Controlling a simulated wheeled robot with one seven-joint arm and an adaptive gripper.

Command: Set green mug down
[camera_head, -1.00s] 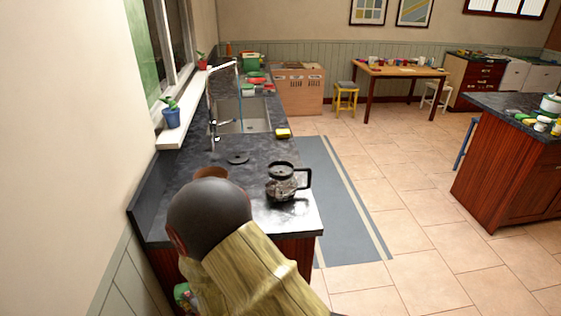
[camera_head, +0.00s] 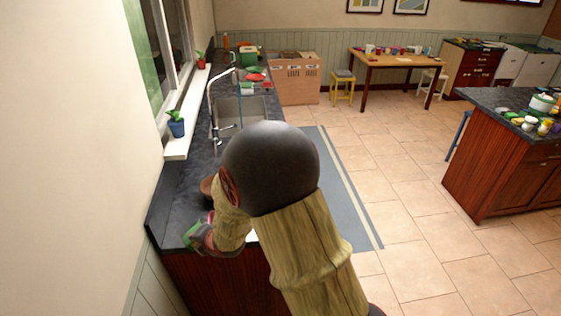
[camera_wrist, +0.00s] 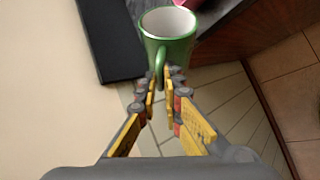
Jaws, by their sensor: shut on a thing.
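The green mug (camera_wrist: 168,52), white inside, is at the top of the wrist view, its open mouth showing. My gripper (camera_wrist: 161,82) is shut on its handle. In the head view a bit of the green mug (camera_head: 190,233) shows beside my gripper (camera_head: 207,238), at the near left corner of the dark counter (camera_head: 172,212). The mug overlaps the counter's corner in the wrist view; I cannot tell whether it touches the top. My arm hides much of the near countertop.
A sink (camera_head: 240,112) with a tall faucet (camera_head: 214,110) lies farther along the counter. A potted plant (camera_head: 176,126) stands on the window sill. A wall borders the counter's left side. Tiled floor (camera_head: 385,175) is open to the right.

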